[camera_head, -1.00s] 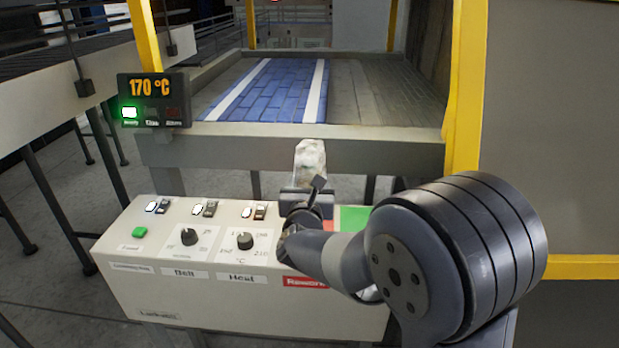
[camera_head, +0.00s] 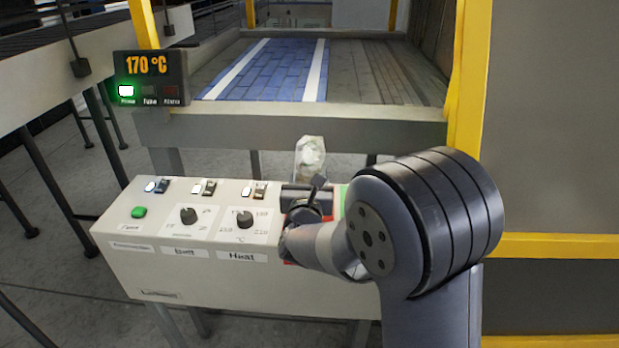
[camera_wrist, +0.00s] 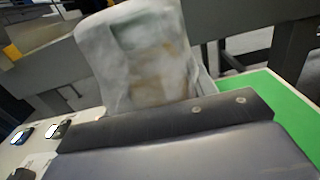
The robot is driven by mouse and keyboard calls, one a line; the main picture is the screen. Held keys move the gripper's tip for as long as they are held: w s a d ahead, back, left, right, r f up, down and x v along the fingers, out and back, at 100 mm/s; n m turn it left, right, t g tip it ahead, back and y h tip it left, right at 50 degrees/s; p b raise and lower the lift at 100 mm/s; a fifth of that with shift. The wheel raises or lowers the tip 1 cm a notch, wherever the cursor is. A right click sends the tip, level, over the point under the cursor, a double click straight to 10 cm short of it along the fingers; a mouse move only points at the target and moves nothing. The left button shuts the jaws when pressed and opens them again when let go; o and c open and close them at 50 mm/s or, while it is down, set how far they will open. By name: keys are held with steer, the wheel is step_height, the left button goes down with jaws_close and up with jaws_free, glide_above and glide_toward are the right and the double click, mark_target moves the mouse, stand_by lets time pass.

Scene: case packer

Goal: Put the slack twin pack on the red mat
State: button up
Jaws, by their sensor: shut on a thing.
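The twin pack (camera_head: 309,155), a pale item in clear, crinkled film, stands up from the jaws of my gripper (camera_head: 308,190). My gripper is shut on its lower part and holds it above the control box. In the wrist view the pack (camera_wrist: 145,60) fills the upper middle, with loose, cloudy film and a greenish and brownish print showing through. The dark jaw covers its lower end. The red mat is mostly hidden behind my gripper and arm in the head view, and I cannot make it out in the wrist view.
A green mat (camera_wrist: 285,115) lies at the right of the wrist view. The control box (camera_head: 200,270) carries switches and two knobs. Behind it is the machine bed with a blue belt (camera_head: 270,75). A display (camera_head: 150,78) reads 170 °C. A yellow post (camera_head: 468,75) stands right.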

steer(key=shift+f+b, duration=0.45)
steer(key=shift+b, duration=0.45)
steer(key=o, duration=1.2)
steer(key=shift+o, duration=1.4)
steer(key=shift+f, duration=0.15)
steer(key=shift+s, duration=0.1)
steer(key=s+b, duration=0.2)
steer(key=s, duration=0.8)
steer(key=shift+s+a, duration=0.15)
steer(key=shift+s, duration=0.2)
steer(key=s+b, duration=0.2)
steer(key=s, duration=0.6)
steer(key=shift+a+b, duration=0.15)
steer(key=shift+b, duration=0.2)
steer(key=shift+r, duration=0.2)
